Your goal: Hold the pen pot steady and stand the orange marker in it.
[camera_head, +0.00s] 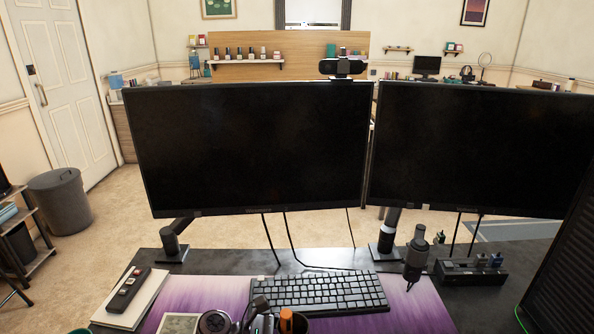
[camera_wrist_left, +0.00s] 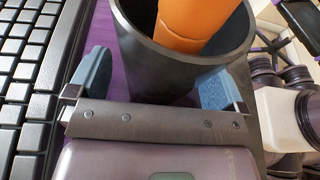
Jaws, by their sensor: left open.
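The dark pen pot (camera_wrist_left: 150,62) shows large in the left wrist view, on the purple mat in front of the keyboard. The orange marker (camera_wrist_left: 190,22) shows within the pot's mouth. Its far end runs out of the picture, and I cannot tell whether it rests on the bottom. In the head view the orange marker (camera_head: 286,319) shows at the bottom edge. My left gripper (camera_wrist_left: 157,78) is open, with one blue-padded finger on each side of the pot. Whether the pads touch the pot is unclear. My right gripper is not clearly in view.
The keyboard (camera_head: 320,292) lies just behind the pot. A microphone (camera_head: 416,258) stands to its right. Two monitors (camera_head: 250,150) rise behind. A notebook with a dark remote (camera_head: 128,290) lies at the left. The purple mat (camera_head: 200,293) has free room left of the keyboard.

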